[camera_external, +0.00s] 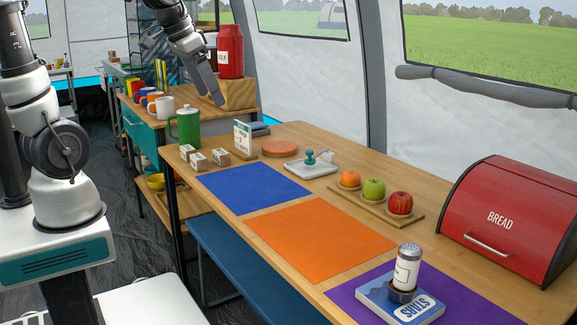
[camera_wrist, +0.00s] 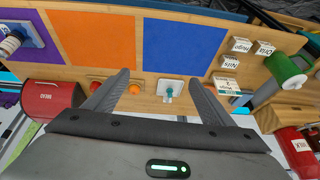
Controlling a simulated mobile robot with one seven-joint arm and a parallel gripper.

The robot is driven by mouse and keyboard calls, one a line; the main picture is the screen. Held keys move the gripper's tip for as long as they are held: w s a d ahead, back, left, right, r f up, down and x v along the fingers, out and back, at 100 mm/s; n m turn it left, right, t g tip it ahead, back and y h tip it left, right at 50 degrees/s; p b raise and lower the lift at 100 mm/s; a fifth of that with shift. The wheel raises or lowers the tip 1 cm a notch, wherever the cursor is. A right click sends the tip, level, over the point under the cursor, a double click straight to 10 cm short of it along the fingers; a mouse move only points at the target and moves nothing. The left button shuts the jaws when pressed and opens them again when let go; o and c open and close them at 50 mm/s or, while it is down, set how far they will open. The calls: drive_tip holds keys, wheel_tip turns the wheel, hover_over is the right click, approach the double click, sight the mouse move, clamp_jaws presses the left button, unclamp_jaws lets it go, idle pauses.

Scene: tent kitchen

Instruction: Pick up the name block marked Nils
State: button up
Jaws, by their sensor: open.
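The name block marked Nils (camera_wrist: 230,62) is a small white-faced block on the wooden table (camera_external: 300,145), to the right of the blue mat in the wrist view. It appears to be the right-hand block (camera_external: 220,157) of the cluster in the external view, though its lettering is too small to read there. Beside it are blocks marked Hugo (camera_wrist: 242,44) and, it seems, Ona (camera_wrist: 264,48). My gripper (camera_wrist: 160,76) is open and empty, high above the table. In the wrist view the Nils block lies to the right of both fingers.
A white tray with a teal-handled stamp (camera_external: 310,164) lies right of the blocks. The blue mat (camera_external: 253,187) is bare. A red jar (camera_external: 230,52) stands beyond.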

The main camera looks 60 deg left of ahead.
drive_tip(key=w+a+f+p, duration=0.1)
drive_tip(key=w+a+f, duration=0.1)
drive_tip(key=w+a, duration=0.35)
drive_tip(key=w+a+f+p, duration=0.1)
drive_tip(key=w+a+f, duration=0.15)
drive_tip(key=a, duration=0.65)
approach(221, 151)
drive_tip(key=b+x, duration=0.1)
drive_tip(key=x, duration=0.3)
drive_tip(key=shift+w+d+f, duration=0.15)
drive_tip(key=shift+f, duration=0.1)
drive_tip(key=shift+a+b+x, duration=0.2)
drive_tip(key=shift+b+x, duration=0.25)
drive_tip(key=shift+x, duration=2.4)
drive_tip(key=shift+c, duration=0.6)
drive_tip(key=c, duration=1)
